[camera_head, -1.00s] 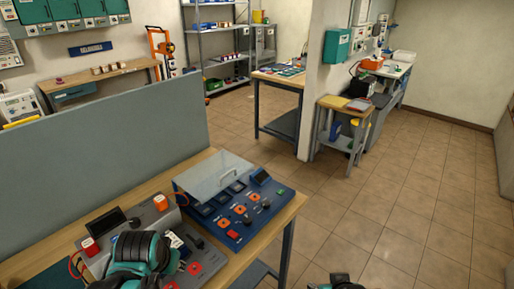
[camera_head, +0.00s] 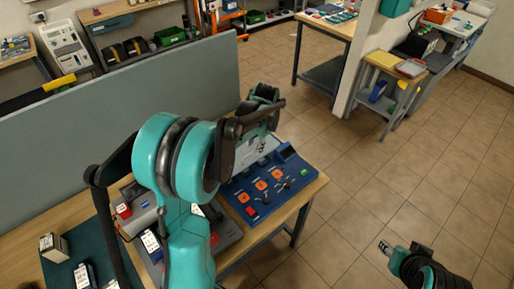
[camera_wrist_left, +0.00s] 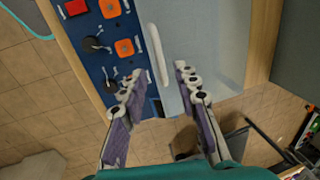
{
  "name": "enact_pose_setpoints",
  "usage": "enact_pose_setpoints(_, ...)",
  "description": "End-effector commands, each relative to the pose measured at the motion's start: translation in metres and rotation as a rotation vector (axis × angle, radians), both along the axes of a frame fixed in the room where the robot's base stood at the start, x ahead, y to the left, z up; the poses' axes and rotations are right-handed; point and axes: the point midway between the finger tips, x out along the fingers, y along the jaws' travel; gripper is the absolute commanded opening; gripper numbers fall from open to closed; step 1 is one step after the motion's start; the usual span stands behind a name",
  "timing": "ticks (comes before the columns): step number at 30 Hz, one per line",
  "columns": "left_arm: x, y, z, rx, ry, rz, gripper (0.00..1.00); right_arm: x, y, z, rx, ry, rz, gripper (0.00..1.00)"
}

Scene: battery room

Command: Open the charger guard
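The charger is a blue panel (camera_head: 270,188) on the wooden bench, with orange squares, black knobs and a red button. Its clear guard (camera_wrist_left: 210,45) covers the panel's far part and looks closed. My left arm hides most of the guard in the head view. The guard's pale bar handle (camera_wrist_left: 155,50) shows in the left wrist view. My left gripper (camera_wrist_left: 158,73) is open above the guard, with the handle's near end between its fingertips. I cannot tell whether they touch it. My right gripper (camera_head: 384,247) is over the floor at lower right, too small to judge.
A grey panel with a red-and-white part (camera_head: 123,210) stands left of the charger, partly behind my left arm. A grey partition (camera_head: 60,150) runs along the bench's back. Small boxed items (camera_head: 54,246) lie on a dark mat. The floor at right is clear.

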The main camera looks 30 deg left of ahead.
Motion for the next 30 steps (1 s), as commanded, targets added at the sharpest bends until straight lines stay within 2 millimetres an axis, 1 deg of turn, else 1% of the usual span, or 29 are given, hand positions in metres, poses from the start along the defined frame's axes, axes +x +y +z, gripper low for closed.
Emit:
enact_pose_setpoints(1, 0.001, 0.002, -0.01, 0.0, 0.0, 0.001, 0.31, 0.0, 0.0, -0.002, 0.0, 0.0, 0.0, 0.4)
enact_pose_setpoints(6, 0.002, 0.005, -0.028, -0.001, -0.001, 0.002, 0.31, 0.0, 0.0, -0.005, 0.0, 0.0, 0.0, 0.4)
enact_pose_setpoints(10, 0.002, 0.006, -0.032, -0.001, -0.001, 0.002, 0.31, 0.0, 0.0, -0.005, 0.0, 0.0, 0.0, 0.4)
enact_pose_setpoints(16, 0.003, 0.006, -0.032, -0.001, -0.001, 0.002, 0.31, 0.0, 0.0, -0.005, 0.0, 0.0, 0.0, 0.4)
enact_pose_setpoints(17, 0.003, 0.006, -0.032, -0.001, -0.001, 0.002, 0.28, 0.0, 0.0, -0.005, 0.0, 0.0, 0.0, 0.4)
enact_pose_setpoints(18, 0.003, 0.006, -0.032, -0.001, -0.001, 0.002, 0.18, 0.0, 0.0, -0.005, 0.0, 0.0, 0.0, 0.4)
enact_pose_setpoints(20, 0.003, 0.006, -0.032, -0.001, -0.001, 0.002, 0.02, 0.0, 0.0, -0.005, 0.0, 0.0, 0.0, 0.4)
enact_pose_setpoints(21, 0.003, 0.006, -0.032, 0.0, -0.001, 0.001, 0.0, 0.0, 0.0, -0.005, 0.0, 0.0, 0.0, 0.4)
enact_pose_setpoints(30, 0.003, 0.007, -0.03, -0.008, 0.002, 0.003, 0.0, 0.0, 0.0, -0.003, 0.0, 0.0, 0.0, 0.4)
